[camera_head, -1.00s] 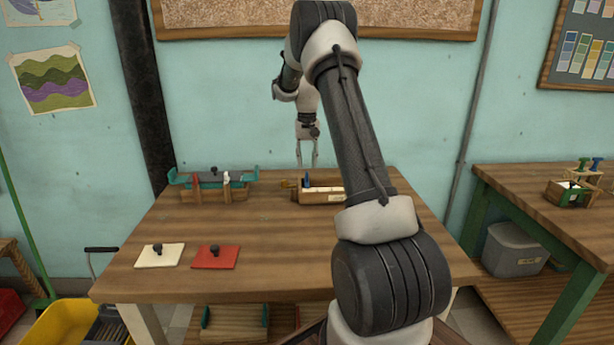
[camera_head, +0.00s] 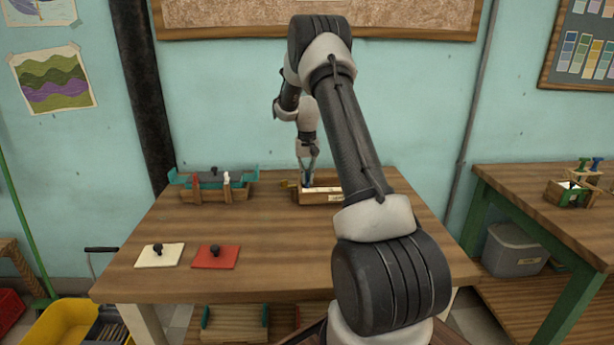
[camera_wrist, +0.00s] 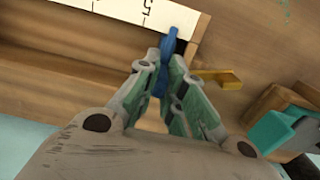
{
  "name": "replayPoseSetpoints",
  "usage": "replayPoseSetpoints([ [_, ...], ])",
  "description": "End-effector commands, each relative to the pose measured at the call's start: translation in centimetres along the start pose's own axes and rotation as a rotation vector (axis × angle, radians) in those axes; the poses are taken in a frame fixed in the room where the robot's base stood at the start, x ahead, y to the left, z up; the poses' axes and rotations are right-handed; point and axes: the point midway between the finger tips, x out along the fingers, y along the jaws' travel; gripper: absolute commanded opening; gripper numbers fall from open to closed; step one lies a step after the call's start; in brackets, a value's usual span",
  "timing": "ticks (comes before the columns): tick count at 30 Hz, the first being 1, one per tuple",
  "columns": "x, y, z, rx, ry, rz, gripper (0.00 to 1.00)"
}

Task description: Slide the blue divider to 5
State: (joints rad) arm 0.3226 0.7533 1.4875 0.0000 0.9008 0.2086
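The blue divider (camera_wrist: 171,45) stands at the end of a white numbered strip (camera_wrist: 125,8) on a wooden box (camera_head: 335,199). In the wrist view, the figure 5 shows on the strip to the left of the divider, a short way off. My gripper (camera_wrist: 165,62) is over the box with its fingertips close on both sides of the divider, and looks shut on it. In the head view, my gripper (camera_head: 306,180) is down at the left end of the box.
A yellow piece (camera_wrist: 217,77) sticks out beside the box. A wooden rack with teal parts (camera_head: 213,194) stands to the left. A white plate (camera_head: 160,255) and a red plate (camera_head: 216,257) lie at the table's front left. The middle of the table (camera_head: 270,225) is clear.

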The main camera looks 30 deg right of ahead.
Motion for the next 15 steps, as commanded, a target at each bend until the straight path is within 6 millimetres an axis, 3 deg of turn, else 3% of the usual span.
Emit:
replayPoseSetpoints([
  [5,0.0,0.2,0.0,0.001,0.0,0.0,0.0],
  [12,0.0,3.0,0.0,0.002,-0.001,0.0,0.0],
  [15,0.0,3.0,0.0,0.0,0.0,0.0,0.0],
])
